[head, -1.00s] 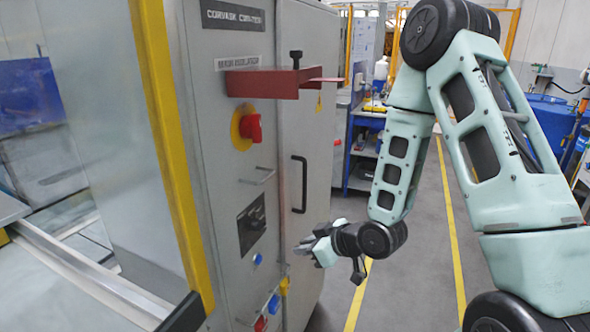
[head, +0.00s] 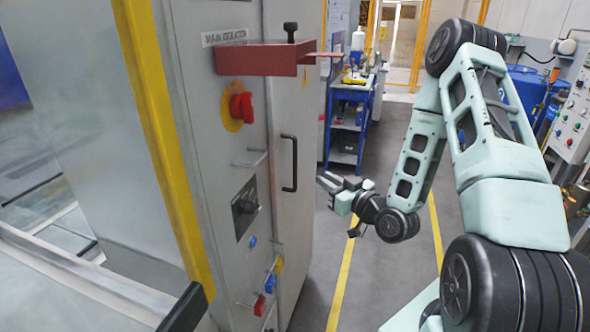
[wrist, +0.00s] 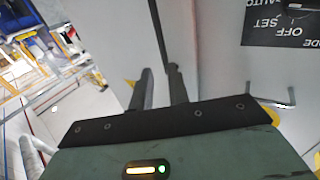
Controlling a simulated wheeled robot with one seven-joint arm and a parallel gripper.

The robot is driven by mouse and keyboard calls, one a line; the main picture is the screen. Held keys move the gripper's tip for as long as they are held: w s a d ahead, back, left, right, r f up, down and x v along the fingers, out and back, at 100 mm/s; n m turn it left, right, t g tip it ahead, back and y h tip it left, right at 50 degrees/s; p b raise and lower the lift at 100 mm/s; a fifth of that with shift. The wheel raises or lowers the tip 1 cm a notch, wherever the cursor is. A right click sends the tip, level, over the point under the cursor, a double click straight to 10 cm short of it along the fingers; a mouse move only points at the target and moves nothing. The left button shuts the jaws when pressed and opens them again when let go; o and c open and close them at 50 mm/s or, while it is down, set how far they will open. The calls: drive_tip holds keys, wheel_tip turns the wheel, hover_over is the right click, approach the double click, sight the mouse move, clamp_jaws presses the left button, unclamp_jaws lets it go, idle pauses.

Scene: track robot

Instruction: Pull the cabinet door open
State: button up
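The grey cabinet door (head: 299,225) stands shut, seen at a slant in the head view. Its black vertical bar handle (head: 294,163) is at mid-height. My gripper (head: 322,180) is to the right of the handle, near its height, and looks apart from it. In the wrist view the two dark fingers of my gripper (wrist: 161,82) are open, with a narrow gap between them. The dark handle bar (wrist: 158,35) shows just beyond the fingertips, roughly in line with the gap. I cannot tell the exact distance to it.
A red bracket (head: 258,58) with a black knob (head: 290,29) spans the upper front. A red rotary switch (head: 241,106) and a selector panel (head: 247,206) sit left of the handle. A blue shelf cart (head: 348,130) stands behind. Grey floor (head: 385,275) is clear right of the cabinet.

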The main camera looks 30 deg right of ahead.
sight(296, 162)
drive_tip(key=w+b, duration=0.1)
drive_tip(key=w, duration=0.3)
drive_tip(key=w+a+b, duration=0.1)
drive_tip(key=w, duration=0.3)
drive_tip(key=w+b, duration=0.1)
drive_tip(key=w, duration=0.3)
drive_tip(key=shift+w+a, duration=0.15)
drive_tip(key=shift+w, duration=0.65)
clamp_jaws()
